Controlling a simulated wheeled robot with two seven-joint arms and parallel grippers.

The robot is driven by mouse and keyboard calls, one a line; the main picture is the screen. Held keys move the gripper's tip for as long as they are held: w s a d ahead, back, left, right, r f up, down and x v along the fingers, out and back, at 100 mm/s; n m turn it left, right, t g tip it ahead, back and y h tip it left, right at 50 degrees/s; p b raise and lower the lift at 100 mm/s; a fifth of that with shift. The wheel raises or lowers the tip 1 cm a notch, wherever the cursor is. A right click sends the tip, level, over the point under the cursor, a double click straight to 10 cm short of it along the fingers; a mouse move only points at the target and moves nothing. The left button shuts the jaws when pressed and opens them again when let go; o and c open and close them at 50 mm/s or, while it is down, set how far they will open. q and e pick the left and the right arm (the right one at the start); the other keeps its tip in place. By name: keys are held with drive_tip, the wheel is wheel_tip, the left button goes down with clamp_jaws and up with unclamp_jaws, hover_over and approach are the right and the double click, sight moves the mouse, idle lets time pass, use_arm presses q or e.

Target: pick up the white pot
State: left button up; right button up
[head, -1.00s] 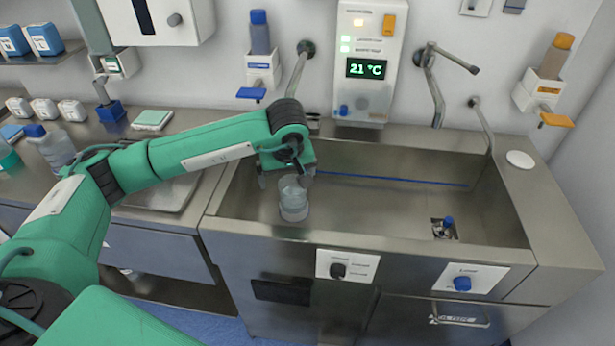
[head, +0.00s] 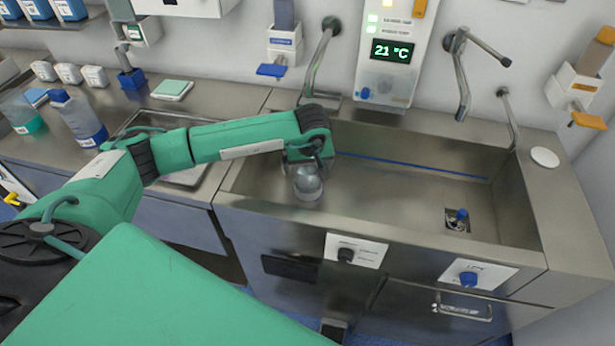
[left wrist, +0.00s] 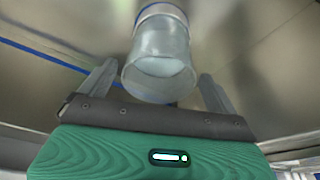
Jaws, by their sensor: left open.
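A clear, whitish, round pot (head: 308,186) stands upright in the left part of the steel sink (head: 400,195). My left gripper (head: 305,168) is above it and partly hides its top. In the left wrist view the pot (left wrist: 160,50) looks see-through, with a pale band at its far end. The open fingers of my left gripper (left wrist: 157,70) lie on either side of its near rim, with gaps showing on both sides. Three small white containers (head: 68,73) stand on the counter at the left. My right gripper is not in view.
The sink walls stand close around the left gripper. A tap (head: 322,60) rises just behind it. Bottles (head: 78,118) stand on the left counter. The sink's middle is clear.

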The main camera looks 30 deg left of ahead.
use_arm(q)
drive_tip(key=shift+w+a+f, duration=0.1)
drive_tip(key=shift+w+f, duration=0.05)
drive_tip(key=shift+f, duration=0.45)
drive_tip(key=shift+w+f, duration=0.1)
drive_tip(key=shift+f, duration=0.4)
drive_tip(key=c, duration=1.2)
drive_tip(key=shift+o, duration=0.2)
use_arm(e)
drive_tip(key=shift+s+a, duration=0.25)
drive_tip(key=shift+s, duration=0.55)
